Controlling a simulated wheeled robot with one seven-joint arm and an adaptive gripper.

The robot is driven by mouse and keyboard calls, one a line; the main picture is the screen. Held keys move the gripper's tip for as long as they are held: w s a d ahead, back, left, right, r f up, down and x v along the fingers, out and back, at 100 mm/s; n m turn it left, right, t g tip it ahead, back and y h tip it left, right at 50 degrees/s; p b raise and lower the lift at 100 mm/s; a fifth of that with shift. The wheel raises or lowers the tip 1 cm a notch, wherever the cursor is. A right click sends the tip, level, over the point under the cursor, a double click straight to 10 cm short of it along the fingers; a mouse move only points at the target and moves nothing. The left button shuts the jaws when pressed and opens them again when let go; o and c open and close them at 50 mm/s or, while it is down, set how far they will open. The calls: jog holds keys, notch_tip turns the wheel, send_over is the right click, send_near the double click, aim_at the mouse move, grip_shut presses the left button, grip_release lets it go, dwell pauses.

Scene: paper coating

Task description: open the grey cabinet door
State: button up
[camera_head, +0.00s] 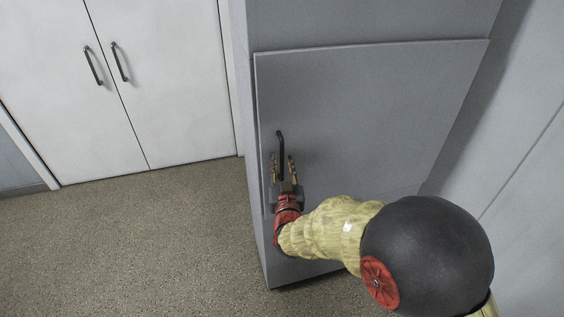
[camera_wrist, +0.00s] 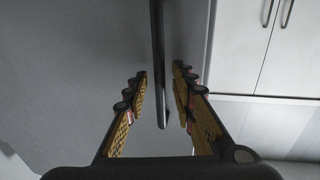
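The grey cabinet door (camera_head: 370,110) is a flat panel on the front of a grey cabinet and looks shut. Its dark bar handle (camera_head: 280,150) stands upright near the left edge. My gripper (camera_head: 283,165) is at the lower part of the handle. In the wrist view, the open gripper (camera_wrist: 158,85) has one yellow-padded finger on each side of the handle (camera_wrist: 158,50). Gaps show between the handle and both fingers, and the handle's lower end lies between them. The door face (camera_wrist: 80,60) fills the left and middle of the wrist view.
White double doors (camera_head: 120,80) with two dark handles stand at the left, and they also show at the right of the wrist view (camera_wrist: 260,50). The speckled floor (camera_head: 150,240) at the left is clear. A pale wall (camera_head: 530,180) lies close at the right.

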jog(key=shift+w, duration=0.75)
jog(key=c, duration=0.3)
grip_shut()
